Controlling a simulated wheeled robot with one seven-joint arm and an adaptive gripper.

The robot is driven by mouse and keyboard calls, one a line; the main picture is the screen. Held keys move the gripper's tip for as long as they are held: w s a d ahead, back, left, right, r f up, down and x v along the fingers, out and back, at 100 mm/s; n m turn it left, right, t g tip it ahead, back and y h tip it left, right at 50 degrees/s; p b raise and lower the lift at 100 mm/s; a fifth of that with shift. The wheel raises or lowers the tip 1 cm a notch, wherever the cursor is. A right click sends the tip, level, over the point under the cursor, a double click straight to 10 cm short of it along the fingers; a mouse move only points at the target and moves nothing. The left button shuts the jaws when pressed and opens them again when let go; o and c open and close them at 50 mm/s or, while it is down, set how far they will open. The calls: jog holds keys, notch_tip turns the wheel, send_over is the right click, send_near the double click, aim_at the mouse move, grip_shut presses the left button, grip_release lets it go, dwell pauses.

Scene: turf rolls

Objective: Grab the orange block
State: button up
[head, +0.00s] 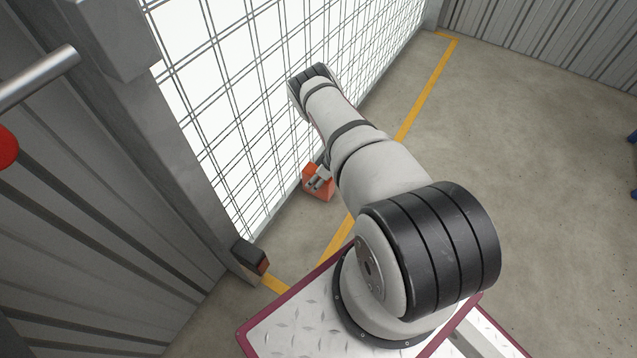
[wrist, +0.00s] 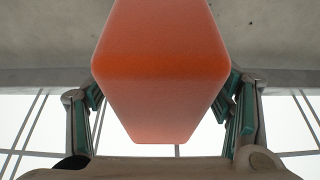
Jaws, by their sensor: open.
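The orange block (head: 321,193) is on the floor beside the mesh fence in the head view, partly covered by my gripper (head: 318,179). In the wrist view the orange block (wrist: 160,75) fills the middle and looks close. The two fingers of my gripper (wrist: 164,100) show green pads, one on each side of the block. The fingers are open, with a gap visible on the left side and a narrower-looking one on the right. Whether either pad touches the block is hard to tell.
The wire mesh fence (head: 262,107) stands close along the left of my arm. A yellow floor line (head: 425,88) runs beside it. A small dark block (head: 249,254) sits at the fence post's foot. Bare concrete floor (head: 530,150) lies open on the right.

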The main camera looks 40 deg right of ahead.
jog(key=shift+f, duration=0.15)
jog(key=c, duration=1.4)
